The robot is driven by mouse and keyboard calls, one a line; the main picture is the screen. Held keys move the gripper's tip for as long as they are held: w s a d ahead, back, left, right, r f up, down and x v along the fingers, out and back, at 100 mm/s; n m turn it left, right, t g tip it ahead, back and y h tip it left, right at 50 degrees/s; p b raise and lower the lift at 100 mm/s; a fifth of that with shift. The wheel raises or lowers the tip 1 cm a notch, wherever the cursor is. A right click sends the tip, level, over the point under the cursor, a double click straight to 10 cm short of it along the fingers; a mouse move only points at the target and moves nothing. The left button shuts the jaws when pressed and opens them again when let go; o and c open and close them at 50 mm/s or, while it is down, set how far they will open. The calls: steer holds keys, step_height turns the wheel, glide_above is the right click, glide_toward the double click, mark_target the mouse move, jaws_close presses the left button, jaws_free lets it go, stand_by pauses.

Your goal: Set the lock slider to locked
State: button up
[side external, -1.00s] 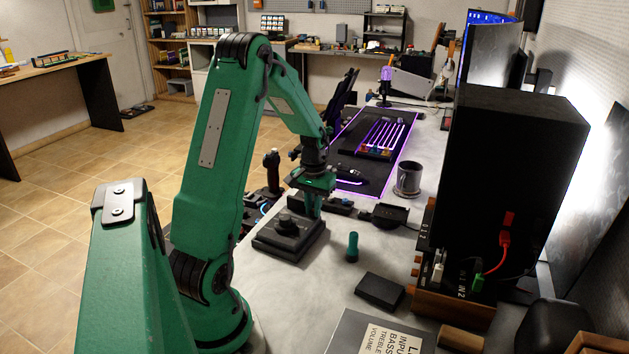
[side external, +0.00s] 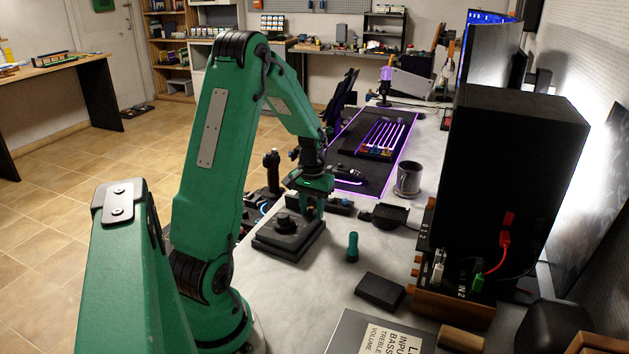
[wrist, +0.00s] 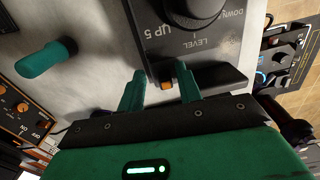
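The dark control box (side external: 288,240) with a round black knob (side external: 287,221) sits on the light desk; the wrist view shows its "LEVEL", "UP 5" and "DOWN" lettering. In the wrist view a small orange tab (wrist: 167,85) sits on the box's near edge; it looks like the slider, but no lock marking is readable. My gripper (wrist: 160,80) is open, with one green finger on either side of the tab. I see a gap at the left finger; contact at the right cannot be told. In the side view my gripper (side external: 313,207) is at the box's far right end, fingertips partly hidden.
A green-topped cylinder (side external: 352,247) stands right of the box, and a black block (side external: 380,291) lies nearer. A dark mug (side external: 408,178) and a black tray-like stand (side external: 390,215) are farther back. A tall black case (side external: 515,180) bounds the right side.

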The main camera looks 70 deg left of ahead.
mark_target(311, 218)
steer(key=shift+s+d, duration=0.3)
steer(key=shift+s, duration=0.1)
step_height(311, 218, up, 8)
steer(key=s+d+r+m+t, duration=0.1)
steer(key=d+r, duration=0.4)
steer(key=d, duration=0.6)
steer(key=s+d+r+m+t, duration=0.2)
steer(key=d+r+m, duration=0.3)
steer(key=d, duration=0.6)
steer(key=shift+s+d+r+t+y, duration=0.15)
steer(key=shift+d+r+t+y, duration=0.2)
steer(key=shift+r+t, duration=0.25)
steer(key=s+d+m+t, duration=0.1)
steer(key=s+d+m, duration=0.1)
steer(key=s+d, duration=0.2)
steer(key=shift+d+r, duration=0.15)
steer(key=shift+d, duration=0.2)
